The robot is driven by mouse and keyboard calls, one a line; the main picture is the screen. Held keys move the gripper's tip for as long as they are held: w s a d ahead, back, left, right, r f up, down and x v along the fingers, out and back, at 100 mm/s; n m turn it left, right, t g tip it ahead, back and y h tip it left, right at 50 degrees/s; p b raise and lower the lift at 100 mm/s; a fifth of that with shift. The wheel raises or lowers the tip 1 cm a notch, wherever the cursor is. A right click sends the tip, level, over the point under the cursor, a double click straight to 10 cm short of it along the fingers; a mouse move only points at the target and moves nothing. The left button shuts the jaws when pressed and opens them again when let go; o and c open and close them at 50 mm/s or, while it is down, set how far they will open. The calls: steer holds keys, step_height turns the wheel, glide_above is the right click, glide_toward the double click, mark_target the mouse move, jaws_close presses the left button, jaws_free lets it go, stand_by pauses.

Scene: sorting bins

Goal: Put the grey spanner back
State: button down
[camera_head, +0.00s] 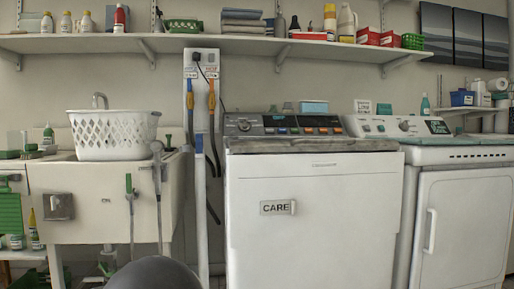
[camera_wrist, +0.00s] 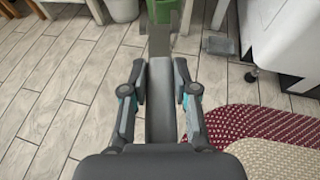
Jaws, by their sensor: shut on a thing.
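In the wrist view my gripper (camera_wrist: 160,80) points down and away over the tiled floor. Its two fingers are shut on a long grey bar, which I take to be the grey spanner (camera_wrist: 160,42). The bar lies between the finger pads and sticks out past the fingertips towards the top of the picture. My gripper and the spanner do not show in the head view.
A sink (camera_head: 105,205) with a white basket (camera_head: 113,135) stands left. A washer (camera_head: 310,215) and a dryer (camera_head: 465,220) stand right, below a loaded shelf (camera_head: 190,43). A red-and-cream rug (camera_wrist: 265,130) lies at right on the otherwise largely clear floor (camera_wrist: 60,90).

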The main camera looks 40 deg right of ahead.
step_height(320, 180, up, 11)
steer(key=p, duration=1)
steer(key=shift+r+p, duration=0.15)
steer(key=shift+p, duration=0.25)
